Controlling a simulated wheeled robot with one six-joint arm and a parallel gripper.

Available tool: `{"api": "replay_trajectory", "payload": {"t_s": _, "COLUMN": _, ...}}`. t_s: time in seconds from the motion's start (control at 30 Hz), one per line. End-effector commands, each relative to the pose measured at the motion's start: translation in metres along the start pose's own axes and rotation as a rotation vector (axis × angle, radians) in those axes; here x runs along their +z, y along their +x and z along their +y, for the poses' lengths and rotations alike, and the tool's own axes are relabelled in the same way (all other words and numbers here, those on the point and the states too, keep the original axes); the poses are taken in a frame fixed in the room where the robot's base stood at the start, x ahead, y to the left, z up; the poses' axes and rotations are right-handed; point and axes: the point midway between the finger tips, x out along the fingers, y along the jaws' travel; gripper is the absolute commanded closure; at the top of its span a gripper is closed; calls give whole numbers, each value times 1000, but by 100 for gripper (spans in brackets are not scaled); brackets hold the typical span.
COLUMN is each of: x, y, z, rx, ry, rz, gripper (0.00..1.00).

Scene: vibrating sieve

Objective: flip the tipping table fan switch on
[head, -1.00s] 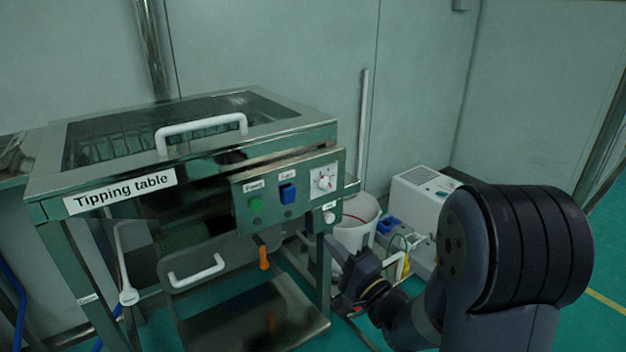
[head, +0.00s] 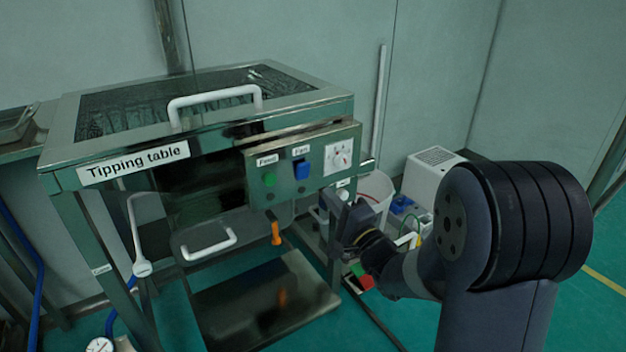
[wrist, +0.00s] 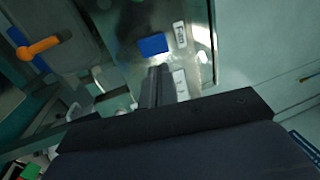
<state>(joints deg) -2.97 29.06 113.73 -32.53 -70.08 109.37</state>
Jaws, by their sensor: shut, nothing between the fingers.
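The tipping table (head: 200,128) stands at the left in the head view, with a control panel (head: 284,198) on its front right. The panel has a green Feed button (head: 269,180), a blue Fan switch (head: 302,170) and a dial (head: 339,156). In the wrist view the blue Fan switch (wrist: 153,45) is beside its Fan label, above the fingertips. My gripper (wrist: 158,72) is shut and empty, pointing at the panel just short of the switch in that picture. In the head view my gripper (head: 335,205) is low and right of the switch. Contact with the panel cannot be told.
An orange lever (head: 277,234) and a white handle (head: 208,244) are below the panel; the orange lever also shows in the wrist view (wrist: 40,47). A white bucket (head: 375,190) and a white box (head: 430,172) stand behind my arm. Open green floor lies at the right.

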Motion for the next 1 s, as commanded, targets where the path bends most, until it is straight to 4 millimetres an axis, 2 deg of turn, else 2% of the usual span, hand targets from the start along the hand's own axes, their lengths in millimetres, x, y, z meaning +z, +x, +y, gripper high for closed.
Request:
{"api": "replay_trajectory", "payload": {"t_s": 0.03, "x": 1, "y": 12, "z": 2, "rx": -3, "ry": -1, "rz": -3, "gripper": 100}}
{"api": "replay_trajectory", "payload": {"t_s": 0.2, "x": 1, "y": 45, "z": 2, "rx": -2, "ry": 0, "rz": -2, "gripper": 100}}
{"api": "replay_trajectory", "payload": {"t_s": 0.4, "x": 0, "y": 69, "z": 1, "rx": -1, "ry": 1, "rz": 0, "gripper": 100}}
{"api": "replay_trajectory", "payload": {"t_s": 0.6, "x": 0, "y": 78, "z": 0, "rx": 0, "ry": 1, "rz": 1, "gripper": 100}}
{"api": "replay_trajectory", "payload": {"t_s": 1.0, "x": 0, "y": 80, "z": -2, "rx": 7, "ry": 1, "rz": 1, "gripper": 100}}
